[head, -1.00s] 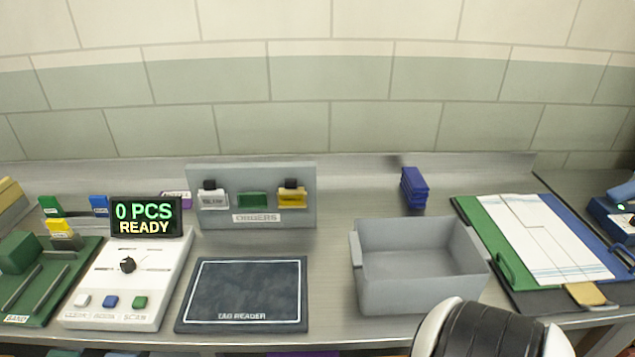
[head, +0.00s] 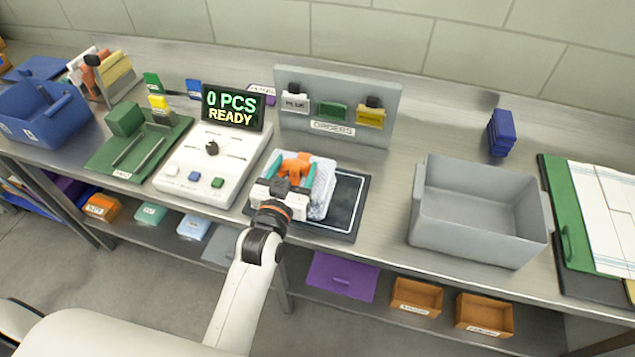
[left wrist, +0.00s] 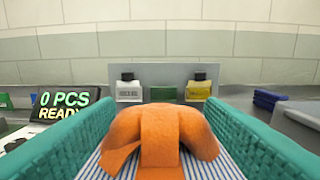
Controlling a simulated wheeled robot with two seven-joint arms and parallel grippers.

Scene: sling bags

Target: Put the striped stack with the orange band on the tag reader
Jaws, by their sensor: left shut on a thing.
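The striped stack (head: 322,188) is a pale bundle with fine blue stripes and an orange band (head: 297,165) around it. My left gripper (head: 291,176) is shut on it, with teal finger pads on either side of the band. In the left wrist view the orange band (left wrist: 160,135) fills the middle between both pads. The stack is over the left part of the dark tag reader (head: 345,205); whether it touches the surface I cannot tell. The reader's right part shows bare. My right gripper is not in view.
A white counter unit (head: 212,165) with a display reading "0 PCS READY" (head: 233,107) stands left of the reader. A grey order board (head: 338,105) stands behind. An empty grey bin (head: 480,210) is to the right, with bare steel between.

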